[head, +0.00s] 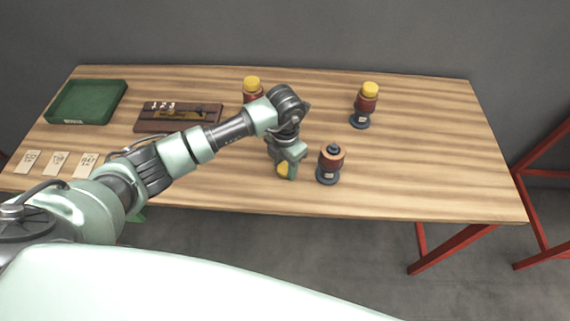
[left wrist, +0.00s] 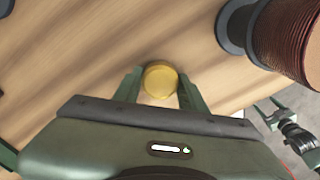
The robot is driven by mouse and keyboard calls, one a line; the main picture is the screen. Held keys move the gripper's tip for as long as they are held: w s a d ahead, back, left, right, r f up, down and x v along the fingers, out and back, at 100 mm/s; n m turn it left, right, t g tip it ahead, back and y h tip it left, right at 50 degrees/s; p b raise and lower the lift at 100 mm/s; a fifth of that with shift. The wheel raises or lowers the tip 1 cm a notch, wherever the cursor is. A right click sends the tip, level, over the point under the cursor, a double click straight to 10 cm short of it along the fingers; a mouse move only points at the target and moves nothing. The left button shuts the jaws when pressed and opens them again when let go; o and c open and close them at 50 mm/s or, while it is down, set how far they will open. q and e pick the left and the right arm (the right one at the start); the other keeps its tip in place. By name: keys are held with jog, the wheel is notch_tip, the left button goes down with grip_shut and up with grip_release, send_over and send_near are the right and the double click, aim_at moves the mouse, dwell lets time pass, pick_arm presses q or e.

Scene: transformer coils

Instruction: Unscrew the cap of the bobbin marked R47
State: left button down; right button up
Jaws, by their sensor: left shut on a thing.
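My left gripper (head: 288,168) is shut on a yellow cap (head: 283,169), low over the table near its front. In the left wrist view the cap (left wrist: 160,82) sits between the two green fingertips (left wrist: 161,88), with bare wood around it. Just right of the gripper stands an uncapped bobbin (head: 329,165), with copper winding, dark top and dark base; it also shows in the left wrist view (left wrist: 285,40). Two bobbins wear yellow caps: one at the back right (head: 367,102) and one (head: 252,88) partly hidden behind my left arm. I cannot read any bobbin's mark.
A green tray (head: 88,84) lies at the back left. A dark numbered rack (head: 150,125) is beside it. Several paper cards (head: 57,163) lie at the left front. The table's right part is clear. An arm-like part (left wrist: 290,130), perhaps my right arm, shows past the table edge.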

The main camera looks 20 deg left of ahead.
aim_at(285, 167)
pick_arm(q)
jog(key=shift+f, duration=0.15)
jog(key=c, duration=0.8)
grip_release()
jog(key=shift+r, duration=0.6)
notch_tip(285, 167, up, 11)
jog(key=b, duration=0.2)
jog(key=shift+r+b, duration=0.15)
jog(key=shift+b, duration=0.2)
